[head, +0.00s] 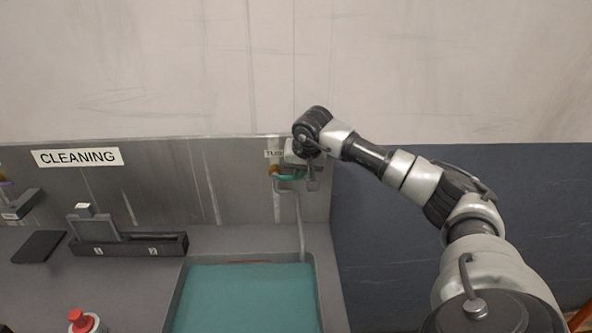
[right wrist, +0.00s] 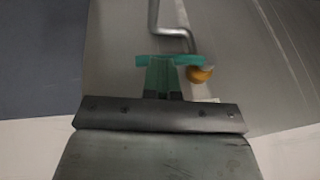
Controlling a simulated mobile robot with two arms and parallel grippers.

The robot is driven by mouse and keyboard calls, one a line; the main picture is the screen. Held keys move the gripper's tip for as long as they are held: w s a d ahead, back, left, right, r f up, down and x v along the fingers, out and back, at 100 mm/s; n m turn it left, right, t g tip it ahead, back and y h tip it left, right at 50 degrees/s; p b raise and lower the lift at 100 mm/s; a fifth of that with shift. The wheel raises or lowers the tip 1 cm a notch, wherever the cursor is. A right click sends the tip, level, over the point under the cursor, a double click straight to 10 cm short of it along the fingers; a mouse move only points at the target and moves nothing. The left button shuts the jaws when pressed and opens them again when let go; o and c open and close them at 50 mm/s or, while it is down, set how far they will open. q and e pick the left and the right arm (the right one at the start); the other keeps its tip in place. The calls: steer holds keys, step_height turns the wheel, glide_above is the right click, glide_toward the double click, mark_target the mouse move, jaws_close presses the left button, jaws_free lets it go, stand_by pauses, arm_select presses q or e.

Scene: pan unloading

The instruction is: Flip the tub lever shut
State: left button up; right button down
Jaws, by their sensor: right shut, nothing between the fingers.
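The tub lever (head: 289,177) is a teal bar on the wall fitting beside an orange knob (head: 274,170), under a partly hidden label. It lies roughly level in the head view. In the right wrist view the teal lever (right wrist: 188,60) crosses just past my fingertips, with the orange knob (right wrist: 201,74) to its right. My right gripper (head: 312,184) is shut and empty at the lever's right end in the head view. It also shows in the right wrist view (right wrist: 163,68). I cannot tell whether its fingers touch the lever. My left gripper is not in view.
A grey pipe (head: 300,220) runs from the fitting down to the tub (head: 326,285), which has a teal inside. A dark holder (head: 130,245) stands left on the counter, and a red-capped bottle (head: 82,321) is at the front. The dark wall right of the fitting is bare.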

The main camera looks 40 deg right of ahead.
steer(key=shift+s+f, duration=0.1)
steer(key=shift+f, duration=0.25)
steer(key=w+v, duration=0.1)
steer(key=v, duration=1.3)
steer(key=shift+r, duration=0.5)
steer(key=shift+w+a, duration=0.1)
